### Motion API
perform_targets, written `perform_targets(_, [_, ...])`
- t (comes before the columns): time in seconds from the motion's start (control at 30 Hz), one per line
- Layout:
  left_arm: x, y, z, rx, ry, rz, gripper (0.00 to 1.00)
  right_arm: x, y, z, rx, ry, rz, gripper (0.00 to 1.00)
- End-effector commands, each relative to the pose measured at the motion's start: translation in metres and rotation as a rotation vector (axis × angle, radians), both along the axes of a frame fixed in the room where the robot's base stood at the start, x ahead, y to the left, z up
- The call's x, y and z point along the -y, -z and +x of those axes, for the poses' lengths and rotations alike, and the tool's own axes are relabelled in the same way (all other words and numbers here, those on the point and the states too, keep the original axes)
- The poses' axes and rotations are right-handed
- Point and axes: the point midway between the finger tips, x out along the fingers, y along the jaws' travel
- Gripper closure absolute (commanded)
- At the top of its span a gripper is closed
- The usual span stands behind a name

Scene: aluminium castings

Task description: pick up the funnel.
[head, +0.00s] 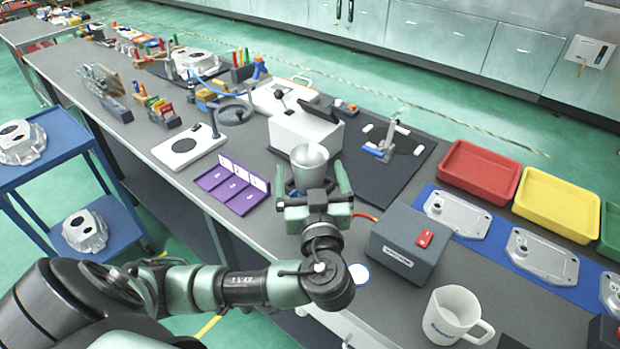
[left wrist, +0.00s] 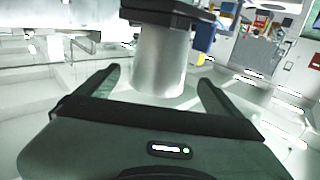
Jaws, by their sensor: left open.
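The funnel (head: 309,160) is a pale metallic, cup-like piece with a wide round mouth, standing at the middle of the bench. My left gripper (head: 311,180) is open, with one green finger on each side of the funnel. In the left wrist view the funnel (left wrist: 160,62) shows as a grey metal cylinder between the spread fingers of the left gripper (left wrist: 158,82), with a gap on both sides. The funnel's lower part is hidden by my gripper in the head view. My right gripper is not in view.
A white box (head: 300,130) stands close behind the funnel. A purple tray (head: 240,204) lies to the left. A grey box with a red switch (head: 405,245) and a white mug (head: 452,318) stand to the right. Red (head: 480,172) and yellow (head: 556,203) trays lie farther right.

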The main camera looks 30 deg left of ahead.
Motion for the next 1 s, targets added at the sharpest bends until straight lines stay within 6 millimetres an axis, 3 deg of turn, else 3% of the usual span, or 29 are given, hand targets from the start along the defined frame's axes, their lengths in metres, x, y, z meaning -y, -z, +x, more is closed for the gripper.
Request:
perform_targets(0.37, [-0.031,-0.013,0.04,0.001,-0.003,0.006,0.05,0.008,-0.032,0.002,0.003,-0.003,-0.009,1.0])
perform_targets(0.5, [-0.041,-0.008,0.053,-0.001,-0.001,0.004,0.05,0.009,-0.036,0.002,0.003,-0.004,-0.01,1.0])
perform_targets(0.8, [-0.044,-0.005,0.056,-0.001,0.0,-0.001,0.05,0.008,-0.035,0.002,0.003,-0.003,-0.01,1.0])
perform_targets(1.0, [-0.044,-0.005,0.056,-0.001,0.0,-0.001,0.6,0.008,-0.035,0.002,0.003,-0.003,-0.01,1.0])
